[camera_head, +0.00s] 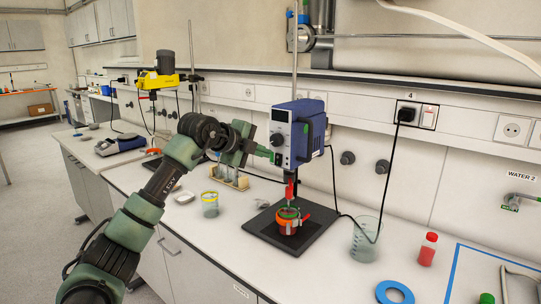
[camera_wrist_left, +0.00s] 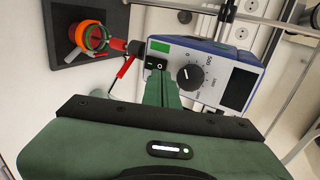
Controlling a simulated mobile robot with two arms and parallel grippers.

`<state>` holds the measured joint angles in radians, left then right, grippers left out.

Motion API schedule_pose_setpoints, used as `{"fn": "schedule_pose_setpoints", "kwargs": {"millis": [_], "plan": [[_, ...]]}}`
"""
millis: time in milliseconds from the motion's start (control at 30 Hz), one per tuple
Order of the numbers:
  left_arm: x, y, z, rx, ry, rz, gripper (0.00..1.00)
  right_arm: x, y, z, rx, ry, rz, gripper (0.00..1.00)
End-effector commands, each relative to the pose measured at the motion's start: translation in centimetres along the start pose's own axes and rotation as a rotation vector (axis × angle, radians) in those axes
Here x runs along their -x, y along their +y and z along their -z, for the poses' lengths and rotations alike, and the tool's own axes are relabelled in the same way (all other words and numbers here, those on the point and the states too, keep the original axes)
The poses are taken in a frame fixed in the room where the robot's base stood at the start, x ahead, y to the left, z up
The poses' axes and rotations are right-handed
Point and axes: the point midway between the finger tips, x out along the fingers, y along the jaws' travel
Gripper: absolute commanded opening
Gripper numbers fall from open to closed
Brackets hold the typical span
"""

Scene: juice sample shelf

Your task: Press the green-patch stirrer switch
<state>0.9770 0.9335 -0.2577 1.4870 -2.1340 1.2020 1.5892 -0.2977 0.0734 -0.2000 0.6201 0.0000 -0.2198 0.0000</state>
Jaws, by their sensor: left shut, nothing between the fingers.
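The blue stirrer motor (camera_head: 298,130) hangs on a metal rod above the bench. In the left wrist view its front (camera_wrist_left: 200,70) shows a green patch (camera_wrist_left: 159,46) beside a small black rocker switch (camera_wrist_left: 156,64), with a round black dial to the right. My left gripper (camera_head: 272,157) is shut and empty, its fingertips close to the stirrer's front. In the wrist view its green fingers (camera_wrist_left: 161,80) point at the switch and overlap its lower edge. I cannot tell whether they touch it. My right gripper is not in view.
An orange-red vessel (camera_head: 289,228) stands on a black base plate (camera_head: 258,225) under the stirrer. A yellow stirrer (camera_head: 158,78) stands farther left. A black cable hangs from the wall socket.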

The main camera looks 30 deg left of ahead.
Motion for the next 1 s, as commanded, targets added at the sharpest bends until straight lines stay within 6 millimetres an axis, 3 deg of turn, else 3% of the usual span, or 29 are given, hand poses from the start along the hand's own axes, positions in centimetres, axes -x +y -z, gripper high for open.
{"fn": "schedule_pose_setpoints", "kwargs": {"millis": [267, 600, 1000], "plan": [[4.0, -0.6, -0.1, -0.002, -0.002, 0.003, 0.00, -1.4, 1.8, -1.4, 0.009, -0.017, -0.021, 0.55], [9.1, -1.7, 0.0, -0.001, -0.002, 0.001, 0.00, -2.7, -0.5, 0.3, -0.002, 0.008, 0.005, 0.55], [9.8, -1.8, 0.0, 0.001, 0.000, -0.002, 0.00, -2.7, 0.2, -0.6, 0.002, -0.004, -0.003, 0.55]]}}
